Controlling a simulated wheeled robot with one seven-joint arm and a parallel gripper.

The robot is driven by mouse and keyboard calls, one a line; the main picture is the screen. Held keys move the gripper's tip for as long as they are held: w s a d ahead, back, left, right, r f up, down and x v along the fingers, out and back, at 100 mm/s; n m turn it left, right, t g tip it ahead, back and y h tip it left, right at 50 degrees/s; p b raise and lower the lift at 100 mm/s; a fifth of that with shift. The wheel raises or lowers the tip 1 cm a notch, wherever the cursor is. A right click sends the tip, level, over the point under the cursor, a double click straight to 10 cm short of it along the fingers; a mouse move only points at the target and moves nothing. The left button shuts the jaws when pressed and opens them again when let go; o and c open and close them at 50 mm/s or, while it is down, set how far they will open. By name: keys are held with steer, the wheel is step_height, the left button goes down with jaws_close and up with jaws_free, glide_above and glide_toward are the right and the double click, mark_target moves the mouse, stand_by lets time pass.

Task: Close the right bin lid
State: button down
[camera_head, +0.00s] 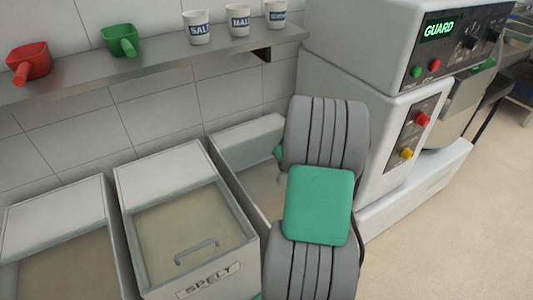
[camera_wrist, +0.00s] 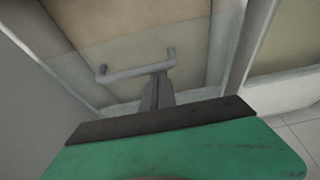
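The right bin (camera_head: 226,150) stands behind my arm in the head view, which hides much of its front. Its tan area shows in part beside my arm. In the wrist view a grey bar handle (camera_wrist: 122,74) crosses a tan panel, which I take to be the right bin's lid (camera_wrist: 120,25). How far the lid is open I cannot tell. My gripper (camera_wrist: 158,80) shows in the wrist view with its fingers close together, their tips at the handle bar near its right end. Whether the bar is between them is not clear. The head view hides the fingers behind my arm.
The middle bin (camera_head: 160,165), marked SPELT, has its handled lid down. Another bin (camera_head: 55,205) stands at the left. A wall shelf (camera_head: 160,62) above holds scoops and mugs. Floor is free at the lower right.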

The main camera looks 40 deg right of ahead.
steer(key=s+a, duration=0.1)
steer(key=s, duration=1)
steer(key=shift+s+a+p, duration=0.3)
steer(key=shift+s+p, duration=0.05)
steer(key=shift+s, duration=0.05)
steer(key=shift+f, duration=0.15)
